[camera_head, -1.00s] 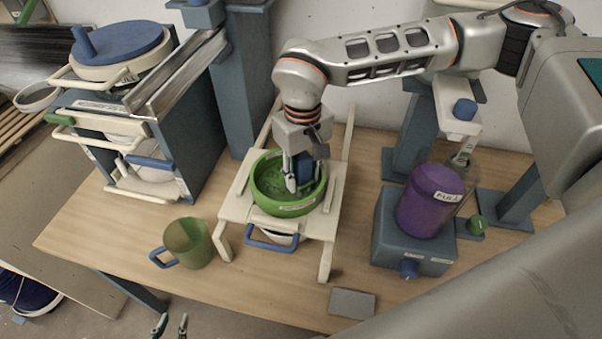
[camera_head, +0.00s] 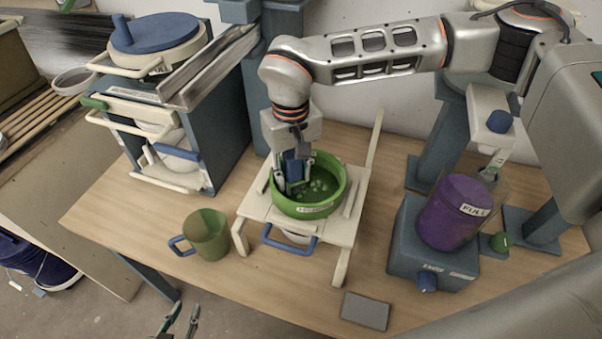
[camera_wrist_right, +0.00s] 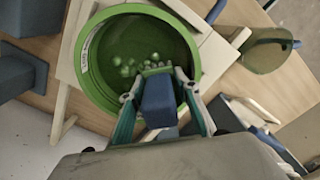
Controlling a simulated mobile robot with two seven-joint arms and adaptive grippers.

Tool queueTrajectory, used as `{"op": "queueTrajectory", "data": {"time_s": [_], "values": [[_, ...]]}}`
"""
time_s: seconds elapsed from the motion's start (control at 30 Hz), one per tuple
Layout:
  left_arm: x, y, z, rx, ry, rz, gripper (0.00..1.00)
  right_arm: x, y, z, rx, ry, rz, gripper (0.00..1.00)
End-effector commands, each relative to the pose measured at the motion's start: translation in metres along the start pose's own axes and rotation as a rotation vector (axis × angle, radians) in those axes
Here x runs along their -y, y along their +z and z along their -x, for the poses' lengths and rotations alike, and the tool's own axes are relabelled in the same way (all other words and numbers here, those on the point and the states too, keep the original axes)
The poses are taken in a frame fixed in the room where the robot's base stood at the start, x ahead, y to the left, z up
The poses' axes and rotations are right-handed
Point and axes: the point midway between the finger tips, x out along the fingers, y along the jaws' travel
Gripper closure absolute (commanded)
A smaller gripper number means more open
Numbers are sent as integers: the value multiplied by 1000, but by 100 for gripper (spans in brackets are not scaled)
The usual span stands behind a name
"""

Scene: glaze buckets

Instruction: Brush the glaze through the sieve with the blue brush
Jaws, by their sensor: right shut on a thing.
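The green sieve (camera_head: 330,207) sits on a cream wooden frame (camera_head: 346,229) on the table. Green glaze with several pale lumps (camera_head: 322,187) lies in it. In the right wrist view the sieve (camera_wrist_right: 84,58) and lumps (camera_wrist_right: 140,62) show from above. My right gripper (camera_head: 293,186) is shut on the blue brush (camera_head: 292,166), inside the left part of the sieve. The brush's blue block (camera_wrist_right: 158,98) shows between the fingers; its lower end is at the glaze. A bucket (camera_head: 290,235) is partly hidden under the frame. My left gripper (camera_head: 182,322) is open and empty at the bottom edge.
A green mug (camera_head: 208,236) with a blue handle stands left of the frame. A purple container (camera_head: 455,213) stands on a blue-grey base (camera_head: 405,246) at right. A grey plate (camera_head: 365,310) lies in front. A rack (camera_head: 215,110) with buckets stands at the back left.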

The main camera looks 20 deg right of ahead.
Motion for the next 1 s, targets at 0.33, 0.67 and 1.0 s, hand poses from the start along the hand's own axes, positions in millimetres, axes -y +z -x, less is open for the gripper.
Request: {"op": "queueTrajectory", "data": {"time_s": [0.33, 0.67, 1.0], "values": [[0, 0, 0, 0, 0, 0, 75, -2, 2, -2, 1, 1, 0, 98], [0, -2, 1, 0, 1, 0, 75, -21, 20, -1, 3, 3, -1, 98], [0, -3, 2, 0, 1, 1, 75, -40, 40, -1, 4, 2, -2, 98]]}}
